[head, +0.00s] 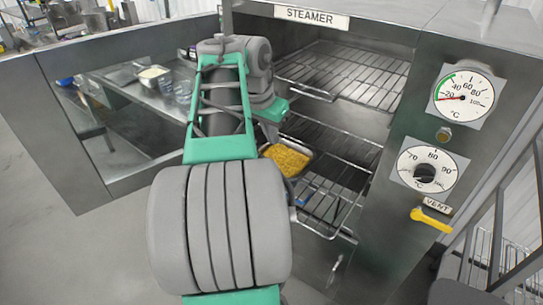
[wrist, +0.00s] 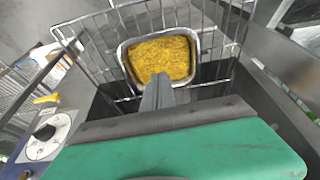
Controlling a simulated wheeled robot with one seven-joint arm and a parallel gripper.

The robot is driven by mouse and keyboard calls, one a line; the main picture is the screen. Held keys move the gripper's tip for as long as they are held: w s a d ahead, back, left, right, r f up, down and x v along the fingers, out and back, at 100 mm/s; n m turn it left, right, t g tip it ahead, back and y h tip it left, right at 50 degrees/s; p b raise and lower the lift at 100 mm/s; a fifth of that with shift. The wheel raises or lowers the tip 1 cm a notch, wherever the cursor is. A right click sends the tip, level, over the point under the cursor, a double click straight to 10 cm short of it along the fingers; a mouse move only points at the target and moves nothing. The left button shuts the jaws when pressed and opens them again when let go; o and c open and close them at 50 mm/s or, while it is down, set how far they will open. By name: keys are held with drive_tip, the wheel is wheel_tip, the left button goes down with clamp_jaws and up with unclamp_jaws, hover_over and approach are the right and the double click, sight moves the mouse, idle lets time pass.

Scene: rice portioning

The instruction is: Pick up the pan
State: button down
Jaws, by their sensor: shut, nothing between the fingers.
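The pan (wrist: 121,60) is a metal tray with a rounded-corner rim, filled with yellow rice (wrist: 163,55). It sits on a wire rack (wrist: 85,50) in the wrist view. In the head view the pan (head: 310,154) is on a rack at the steamer's opening, partly hidden behind my arm. My gripper (wrist: 160,78) is shut and empty. Its fingertips overlap the pan's near rim in the wrist view; I cannot tell whether they touch it. In the head view my arm hides the gripper.
The steamer (head: 375,235) has another wire rack (head: 345,72) above. Dials (head: 465,98) and a yellow vent handle (head: 432,220) are on its right front. A white container (head: 154,72) stands on the metal counter at left. Open floor lies at lower left.

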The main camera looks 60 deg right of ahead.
drive_tip(key=x, duration=1)
drive_tip(key=shift+s, duration=0.3)
drive_tip(key=a, duration=0.2)
drive_tip(key=a+p, duration=0.1)
drive_tip(key=shift+w+r, duration=0.25)
drive_tip(key=shift+w, duration=0.05)
drive_tip(key=shift+a+f, duration=0.2)
drive_tip(key=shift+a, duration=0.15)
drive_tip(key=shift+a, duration=0.1)
